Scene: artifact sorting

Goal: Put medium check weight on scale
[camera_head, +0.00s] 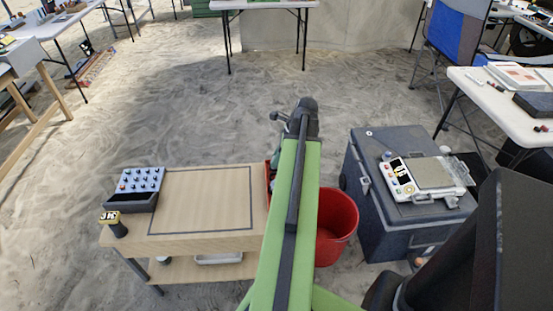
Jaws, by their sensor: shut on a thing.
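The scale (407,190) is a white device with a button panel and a flat beige-grey plate (433,172). It sits on top of a dark grey case (375,205) at the right, and its plate looks empty. I cannot make out the medium check weight. My green arm runs up the middle of the view to a dark joint, left of the scale. My gripper's jaws do not show, and whatever they hold is hidden too.
A wooden table (255,207) stands at left with a marked rectangle, a blue tray (140,178) of several small knobbed items and a dark yellow-marked object (113,223). A red bucket (340,225) stands between table and case. Sandy floor ahead is open.

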